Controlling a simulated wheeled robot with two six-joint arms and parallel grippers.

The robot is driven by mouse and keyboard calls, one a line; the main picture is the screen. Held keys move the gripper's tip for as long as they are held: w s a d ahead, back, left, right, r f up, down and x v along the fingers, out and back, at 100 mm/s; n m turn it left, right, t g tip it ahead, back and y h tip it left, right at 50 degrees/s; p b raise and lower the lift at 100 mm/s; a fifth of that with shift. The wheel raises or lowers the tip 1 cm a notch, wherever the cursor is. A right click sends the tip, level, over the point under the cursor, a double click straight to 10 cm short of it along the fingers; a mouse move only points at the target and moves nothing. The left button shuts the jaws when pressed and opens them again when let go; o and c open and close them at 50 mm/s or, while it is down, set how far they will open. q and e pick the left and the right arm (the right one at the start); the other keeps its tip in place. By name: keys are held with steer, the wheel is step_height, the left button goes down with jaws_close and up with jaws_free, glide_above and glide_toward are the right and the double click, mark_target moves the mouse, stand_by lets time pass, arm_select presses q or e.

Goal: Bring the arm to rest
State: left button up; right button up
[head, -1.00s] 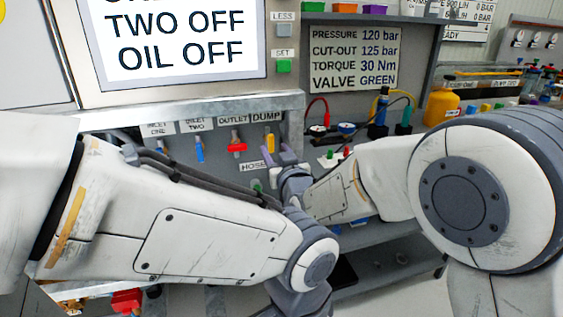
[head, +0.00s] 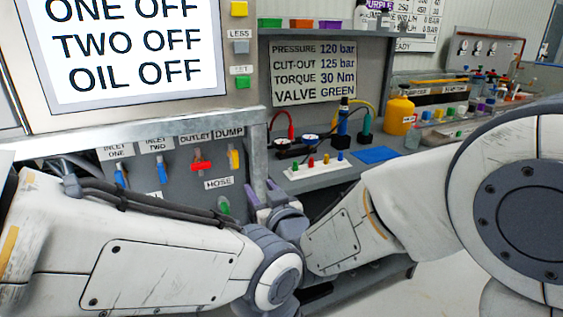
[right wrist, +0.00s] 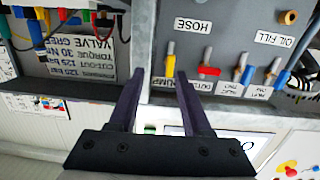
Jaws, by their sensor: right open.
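My right gripper (head: 262,196) shows its purple fingers in the head view, low in front of the right end of the valve panel. In the right wrist view the fingers of the right gripper (right wrist: 160,74) are spread apart with nothing between them. The yellow DUMP handle (right wrist: 170,66) appears between the fingertips there but looks farther away. In the head view the yellow DUMP handle (head: 234,158) is up and left of the gripper, apart from it. My left gripper cannot be made out in either view.
The grey valve panel (head: 185,192) also carries a red OUTLET handle (head: 200,165) and blue inlet handles. A screen (head: 130,45) reads ONE OFF, TWO OFF, OIL OFF. Right of it, a bench holds a white block with coloured pegs (head: 318,170), a blue mat (head: 375,155) and a yellow bottle (head: 398,115).

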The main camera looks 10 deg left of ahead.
steer(key=s+d+f+m+g+h, duration=0.1)
steer(key=d+f+m+g+h, duration=0.15)
steer(key=d+f, duration=0.55)
steer(key=d+f+m+g+h, duration=0.1)
steer(key=d+f+g+h, duration=0.25)
steer(key=d, duration=0.75)
steer(key=s+d+f+m+g+h, duration=0.2)
steer(key=s+d+f+g, duration=0.1)
steer(key=s+d, duration=0.4)
steer(key=s+d+f+m+g+h, duration=0.1)
steer(key=s+d+f+g, duration=0.25)
steer(key=s+d, duration=0.3)
steer(key=s+a+r+n+g, duration=0.1)
steer(key=s+a+r+n, duration=0.25)
steer(key=s+a, duration=0.35)
steer(key=s+a+r+n+g, duration=0.1)
steer(key=s+a+r+n, duration=0.1)
steer(key=s+a+n, duration=0.35)
step_height(320, 180, up, 25)
steer(key=s+a+m+p, duration=0.1)
steer(key=m+p, duration=0.1)
steer(key=p, duration=2.3)
steer(key=shift+y, duration=0.4)
